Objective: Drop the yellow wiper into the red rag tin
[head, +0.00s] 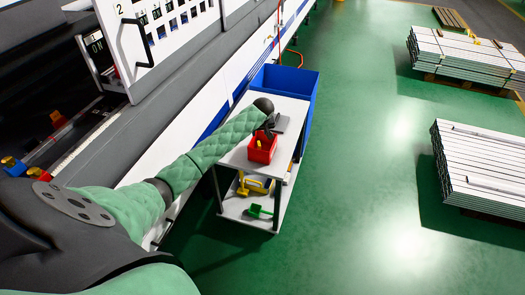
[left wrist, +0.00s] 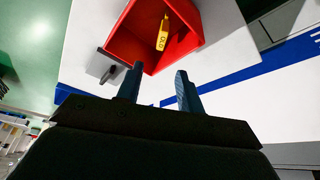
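The red rag tin (head: 262,154) is an open-topped box on the top of a small trolley, and it fills the upper middle of the left wrist view (left wrist: 128,40). A yellow piece with dark lettering (left wrist: 163,32), which looks like the wiper, lies inside the tin against its inner wall. My left gripper (left wrist: 159,70) is above the tin's near side, its two dark fingers apart with nothing between them. In the head view my left gripper (head: 268,130) partly hides the tin's far side. My right gripper is not in view.
The trolley top (head: 240,155) also holds a grey item (head: 281,123). Its lower shelf holds a yellow tool (head: 254,185) and a green brush-like tool (head: 259,211). A blue bin (head: 303,88) stands behind. The machine is left; green floor lies open right, before stacked profiles (head: 482,165).

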